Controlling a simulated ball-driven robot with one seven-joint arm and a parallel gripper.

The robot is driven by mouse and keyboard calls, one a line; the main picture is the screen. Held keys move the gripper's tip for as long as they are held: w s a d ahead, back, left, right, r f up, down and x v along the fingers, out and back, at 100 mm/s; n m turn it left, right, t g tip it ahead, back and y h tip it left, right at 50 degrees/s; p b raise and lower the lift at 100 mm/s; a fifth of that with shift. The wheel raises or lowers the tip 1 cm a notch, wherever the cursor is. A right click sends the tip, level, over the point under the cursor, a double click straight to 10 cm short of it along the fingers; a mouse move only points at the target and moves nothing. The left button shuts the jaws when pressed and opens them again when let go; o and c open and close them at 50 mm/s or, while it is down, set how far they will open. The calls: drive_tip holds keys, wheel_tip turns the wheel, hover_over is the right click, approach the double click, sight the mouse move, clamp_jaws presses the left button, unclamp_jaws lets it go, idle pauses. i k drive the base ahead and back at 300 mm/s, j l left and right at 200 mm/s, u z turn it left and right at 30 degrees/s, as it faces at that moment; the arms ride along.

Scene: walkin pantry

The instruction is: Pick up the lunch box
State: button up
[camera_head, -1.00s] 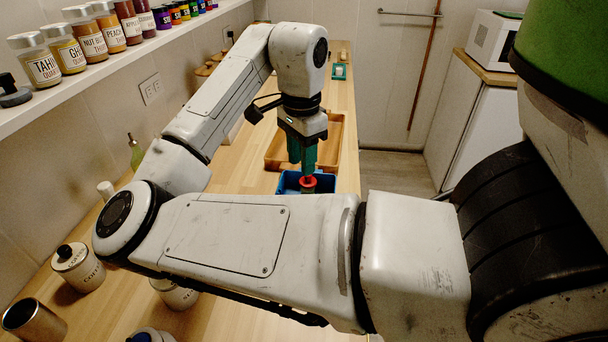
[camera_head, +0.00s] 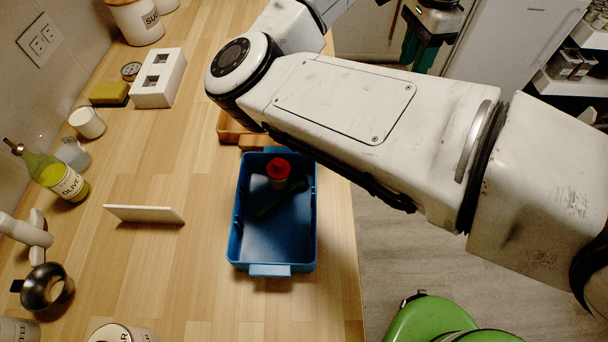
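No closed lunch box can be made out for certain. The most box-like thing is an open blue box (camera_head: 243,215) with a tab at its front, on the wooden counter. Inside it are a red-capped container (camera_head: 279,170) and a dark long item that is hard to make out. My gripper (camera_head: 418,56), with teal fingers, is at the top right, off the counter's right edge and apart from the blue box. Its fingertips are partly hidden by my own arm, so its opening and any held thing cannot be told.
An orange-brown tray (camera_head: 230,128) behind the blue box is mostly hidden by my arm. A white holder (camera_head: 158,80), sponge (camera_head: 109,93), olive oil bottle (camera_head: 58,178), upright white panel (camera_head: 144,214) and metal cup (camera_head: 47,287) stand left. Floor lies right of the counter edge (camera_head: 352,270).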

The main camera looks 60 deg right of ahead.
sight(284, 243)
drive_tip(key=k+z, duration=0.3)
drive_tip(key=k, duration=0.15)
drive_tip(key=k+l+z, duration=0.1)
drive_tip(key=k+z, duration=0.2)
drive_tip(key=k, duration=0.2)
